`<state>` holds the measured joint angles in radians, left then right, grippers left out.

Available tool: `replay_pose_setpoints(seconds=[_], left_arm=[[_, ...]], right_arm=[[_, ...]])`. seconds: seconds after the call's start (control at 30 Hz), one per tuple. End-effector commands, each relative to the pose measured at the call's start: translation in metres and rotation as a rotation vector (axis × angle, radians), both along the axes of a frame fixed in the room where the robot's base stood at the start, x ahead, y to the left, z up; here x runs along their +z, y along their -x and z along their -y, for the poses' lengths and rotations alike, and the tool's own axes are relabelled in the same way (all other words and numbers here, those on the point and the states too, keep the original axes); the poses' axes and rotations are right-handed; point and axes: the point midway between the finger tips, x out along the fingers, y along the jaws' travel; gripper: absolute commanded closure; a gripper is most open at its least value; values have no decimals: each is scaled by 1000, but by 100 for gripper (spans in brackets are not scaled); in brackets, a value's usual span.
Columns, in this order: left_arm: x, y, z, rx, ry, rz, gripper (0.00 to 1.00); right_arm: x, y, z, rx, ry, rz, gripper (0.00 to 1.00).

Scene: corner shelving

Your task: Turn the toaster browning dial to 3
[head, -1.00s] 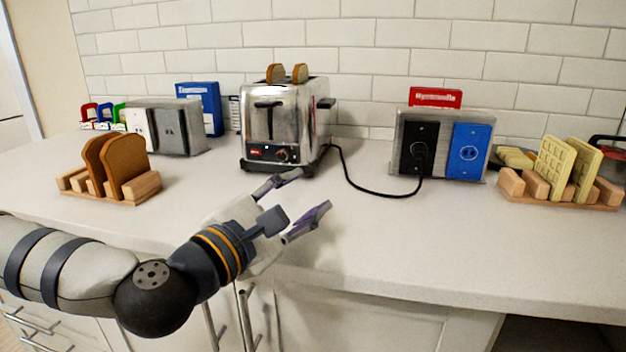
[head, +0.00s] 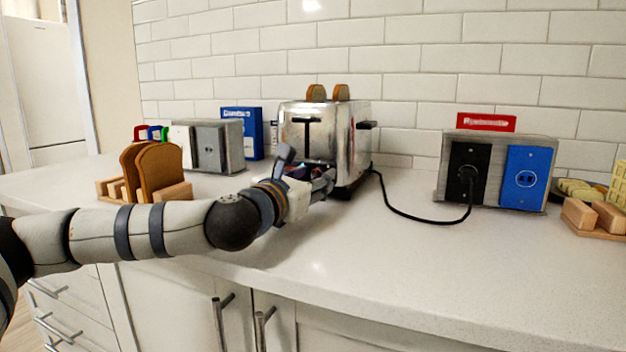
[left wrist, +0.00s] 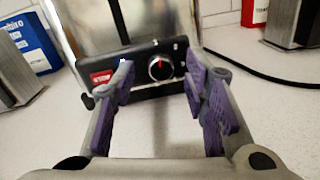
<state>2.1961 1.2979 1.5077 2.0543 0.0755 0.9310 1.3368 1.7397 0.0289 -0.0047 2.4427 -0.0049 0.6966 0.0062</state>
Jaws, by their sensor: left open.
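The chrome toaster (head: 345,140) stands on the counter with two bread slices in its top. Its front panel is mostly hidden behind my left gripper (head: 318,180) in the head view. In the left wrist view, the black panel shows a round browning dial (left wrist: 160,68) with a silver rim and a red mark near its top, and a red button (left wrist: 101,77). My left gripper (left wrist: 158,88) is open, its purple-padded fingers on either side of the dial and apart from it. I cannot read any numbers around the dial. My right gripper is not in view.
A black cord runs from the toaster to an outlet box (head: 492,178) on the right. A bread rack (head: 174,192) and a grey box (head: 215,147) stand to the left.

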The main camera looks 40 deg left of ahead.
Motion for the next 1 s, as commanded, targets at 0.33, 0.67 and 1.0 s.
replay_pose_setpoints(seconds=[0.33,0.67,1.0], left_arm=[[-1,-4,-1,0,-1,-1,68],[0,-4,-1,0,-3,-1,100],[4,-4,-1,1,-115,-25,100]], right_arm=[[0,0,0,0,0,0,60],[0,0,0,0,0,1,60],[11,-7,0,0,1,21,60]])
